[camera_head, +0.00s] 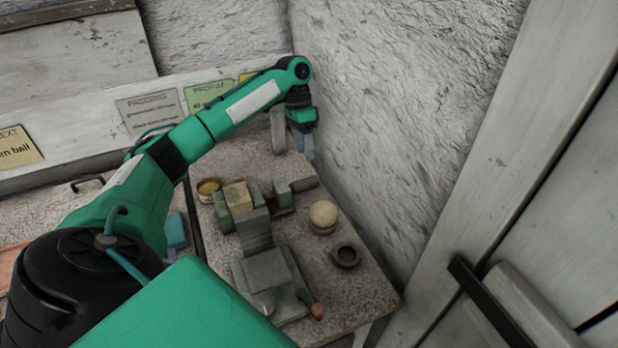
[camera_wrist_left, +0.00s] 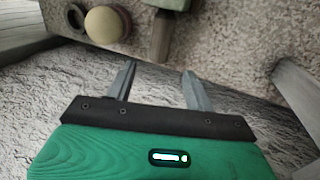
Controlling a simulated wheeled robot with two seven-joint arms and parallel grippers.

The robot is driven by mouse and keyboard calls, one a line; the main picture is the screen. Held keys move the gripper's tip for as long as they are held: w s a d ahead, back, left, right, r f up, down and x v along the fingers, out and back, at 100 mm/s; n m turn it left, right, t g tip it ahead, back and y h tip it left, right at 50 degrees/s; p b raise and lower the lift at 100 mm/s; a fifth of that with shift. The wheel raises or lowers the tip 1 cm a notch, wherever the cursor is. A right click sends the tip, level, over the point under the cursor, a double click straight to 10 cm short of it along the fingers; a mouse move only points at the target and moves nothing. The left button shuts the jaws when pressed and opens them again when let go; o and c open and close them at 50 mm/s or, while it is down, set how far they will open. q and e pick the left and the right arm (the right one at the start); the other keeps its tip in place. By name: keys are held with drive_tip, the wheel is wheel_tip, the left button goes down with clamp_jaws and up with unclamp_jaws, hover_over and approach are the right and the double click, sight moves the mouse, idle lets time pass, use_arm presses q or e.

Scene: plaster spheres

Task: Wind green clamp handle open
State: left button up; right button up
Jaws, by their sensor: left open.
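The green clamp (camera_head: 283,194) stands on the speckled bench, with a wooden block (camera_head: 238,198) beside its jaw. Its short brown-grey handle (camera_head: 305,184) sticks out to the right. In the left wrist view the handle (camera_wrist_left: 160,40) points toward the space between my fingers, apart from them. My left gripper (camera_head: 308,146) hangs beyond the handle, near the rough wall. Its two fingers are spread and empty in the left wrist view (camera_wrist_left: 159,88). My right gripper does not show.
A pale sphere (camera_head: 323,214) sits on a small stand to the right of the clamp, with a dark ring (camera_head: 346,256) nearby. A grey-based fixture (camera_head: 268,271) stands in front. A yellow-filled tin (camera_head: 207,187) is at left. The rough wall (camera_head: 390,120) closely bounds the bench.

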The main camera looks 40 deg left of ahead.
sight(310, 180)
use_arm(q)
drive_tip(key=p+x, duration=0.1)
drive_tip(key=x, duration=0.8)
drive_tip(key=shift+f, duration=0.2)
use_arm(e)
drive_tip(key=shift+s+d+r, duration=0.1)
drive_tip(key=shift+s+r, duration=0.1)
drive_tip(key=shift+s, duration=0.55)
